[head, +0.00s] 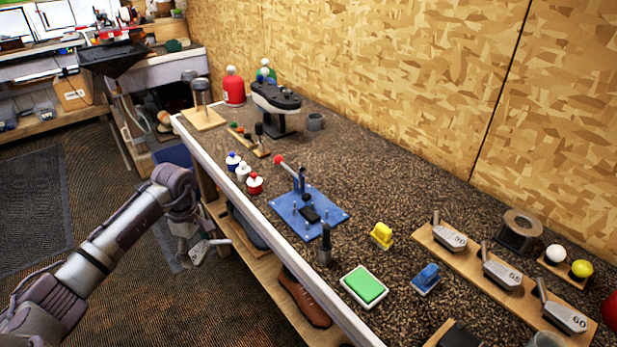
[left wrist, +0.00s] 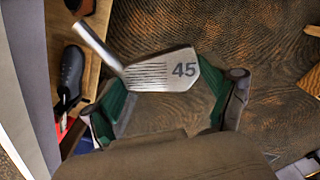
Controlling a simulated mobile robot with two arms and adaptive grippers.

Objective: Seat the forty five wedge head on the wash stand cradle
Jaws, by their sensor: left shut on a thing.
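The forty five wedge head (left wrist: 160,72), silver with a dark "45" and a short hosel, is between the green pads of my left gripper (left wrist: 165,100), which is shut on it. In the head view the wedge head (head: 208,248) hangs with my left gripper (head: 194,238) off the bench's front edge, above the floor. A wooden board with a dark block (head: 460,335) is cut off at the bottom edge. I cannot tell whether this is the wash stand cradle. My right gripper is not in view.
A wooden rack (head: 465,258) holds wedge heads marked 50, 55 and 60. A blue fixture with a red-knobbed lever (head: 335,216), a green pad (head: 364,285), a yellow block (head: 382,235) and a blue brush (head: 427,278) stand on the bench. Shoes (head: 305,302) lie on the shelf below.

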